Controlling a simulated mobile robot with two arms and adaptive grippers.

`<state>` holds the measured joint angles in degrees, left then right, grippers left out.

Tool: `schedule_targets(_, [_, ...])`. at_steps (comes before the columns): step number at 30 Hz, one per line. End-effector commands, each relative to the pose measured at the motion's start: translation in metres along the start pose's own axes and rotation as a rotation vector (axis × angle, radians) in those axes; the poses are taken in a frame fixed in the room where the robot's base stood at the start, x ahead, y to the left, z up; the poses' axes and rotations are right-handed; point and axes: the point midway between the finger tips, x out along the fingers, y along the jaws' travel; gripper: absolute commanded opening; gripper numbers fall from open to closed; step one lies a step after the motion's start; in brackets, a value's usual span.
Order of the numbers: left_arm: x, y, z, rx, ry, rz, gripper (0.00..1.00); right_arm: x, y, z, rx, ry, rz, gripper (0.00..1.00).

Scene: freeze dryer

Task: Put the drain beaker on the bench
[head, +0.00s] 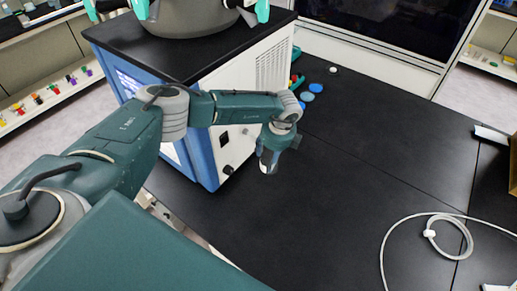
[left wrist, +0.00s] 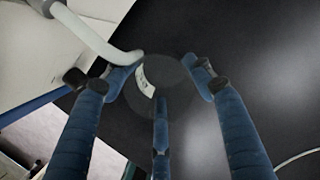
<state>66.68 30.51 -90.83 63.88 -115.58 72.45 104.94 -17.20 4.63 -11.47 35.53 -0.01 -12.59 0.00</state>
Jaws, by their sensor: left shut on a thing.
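The drain beaker (left wrist: 172,78) looks like a dark, see-through cup with a white label. In the left wrist view it sits between the three blue fingers of my left gripper (left wrist: 158,100), which is shut on it. In the head view my left gripper (head: 268,158) hangs over the black bench (head: 350,150), just right of the freeze dryer (head: 240,80); the beaker is mostly hidden there. I cannot tell whether the beaker touches the bench. My right gripper is not in view.
A white drain tube (left wrist: 95,35) ends close beside the beaker in the left wrist view. Blue discs (head: 312,91) lie at the back of the bench. A coiled white hose (head: 447,235) lies at the right. The bench middle is clear.

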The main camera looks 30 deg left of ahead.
Motion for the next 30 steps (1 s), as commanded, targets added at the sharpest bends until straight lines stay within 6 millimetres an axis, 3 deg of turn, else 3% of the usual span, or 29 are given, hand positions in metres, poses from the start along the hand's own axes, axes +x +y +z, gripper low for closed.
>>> schedule_targets(1, [0.002,0.007,0.033,-0.025,-0.05,0.012,0.0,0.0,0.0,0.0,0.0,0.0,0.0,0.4])
schedule_targets(3, [0.003,0.007,0.035,-0.024,-0.052,0.013,0.0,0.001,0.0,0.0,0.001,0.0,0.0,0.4])
schedule_targets(11, [0.015,0.007,0.034,-0.023,-0.054,0.014,0.0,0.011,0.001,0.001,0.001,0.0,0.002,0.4])
schedule_targets(24, [0.062,0.007,0.024,-0.022,-0.054,0.013,0.0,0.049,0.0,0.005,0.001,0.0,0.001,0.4])
schedule_targets(30, [0.069,0.006,0.019,-0.022,-0.048,0.01,0.0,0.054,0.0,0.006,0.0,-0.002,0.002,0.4])
